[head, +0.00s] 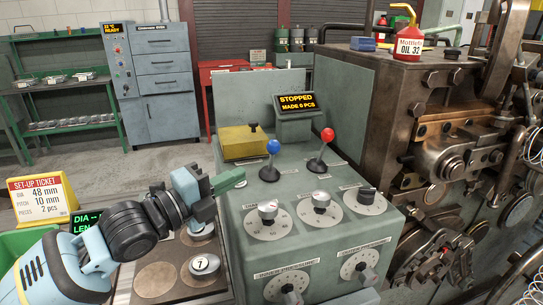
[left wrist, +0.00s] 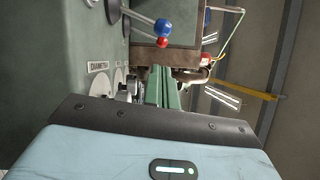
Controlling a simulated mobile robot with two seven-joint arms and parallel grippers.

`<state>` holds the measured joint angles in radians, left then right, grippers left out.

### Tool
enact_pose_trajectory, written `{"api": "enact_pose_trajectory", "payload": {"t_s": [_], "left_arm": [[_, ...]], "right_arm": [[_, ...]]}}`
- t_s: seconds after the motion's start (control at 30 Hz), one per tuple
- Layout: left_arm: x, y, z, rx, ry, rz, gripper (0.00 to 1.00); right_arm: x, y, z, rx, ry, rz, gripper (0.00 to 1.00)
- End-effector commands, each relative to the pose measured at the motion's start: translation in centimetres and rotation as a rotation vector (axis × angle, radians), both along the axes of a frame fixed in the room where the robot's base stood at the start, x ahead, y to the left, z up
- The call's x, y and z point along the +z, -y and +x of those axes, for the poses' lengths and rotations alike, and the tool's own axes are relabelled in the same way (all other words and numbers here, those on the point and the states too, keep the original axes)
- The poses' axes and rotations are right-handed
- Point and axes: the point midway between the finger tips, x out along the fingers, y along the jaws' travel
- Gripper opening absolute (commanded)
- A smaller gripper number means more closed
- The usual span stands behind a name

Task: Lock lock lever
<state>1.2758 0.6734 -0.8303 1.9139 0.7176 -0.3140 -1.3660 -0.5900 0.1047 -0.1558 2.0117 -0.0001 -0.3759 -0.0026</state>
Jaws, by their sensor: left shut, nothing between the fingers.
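Two levers stand on top of the grey-green control console (head: 250,190): one with a blue ball knob (head: 274,147) and one with a red ball knob (head: 327,134). I cannot read which is the lock lever. Both rods lean slightly in the head view. My left gripper (head: 230,180) has green fingers, shut and empty, left of and below the blue knob and apart from it. In the left wrist view the shut fingers (left wrist: 165,87) point forward, with the blue knob (left wrist: 162,25) and red knob (left wrist: 162,42) beyond them. My right gripper is not in view.
Several dials (head: 268,210) with knobs cover the console's sloping front. A display (head: 297,103) reads "STOPPED MADE 6 PCS". The coiling machine (head: 450,120) stands at right; a set-up ticket (head: 42,198) at left.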

Motion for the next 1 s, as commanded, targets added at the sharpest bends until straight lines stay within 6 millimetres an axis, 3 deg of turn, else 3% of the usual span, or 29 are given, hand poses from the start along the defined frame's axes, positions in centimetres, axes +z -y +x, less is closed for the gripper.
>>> {"api": "enact_pose_trajectory", "payload": {"t_s": [0.27,0.7,1.0], "left_arm": [[0.1,0.7,0.6,0.000,-0.001,-0.002,0.00],[0.7,5.8,5.2,-0.001,0.001,-0.003,0.00],[0.7,7.3,6.7,0.000,0.000,0.000,0.00]], "right_arm": [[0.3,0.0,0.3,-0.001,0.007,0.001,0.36],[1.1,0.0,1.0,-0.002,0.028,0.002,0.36],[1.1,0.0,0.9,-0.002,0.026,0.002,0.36]]}}
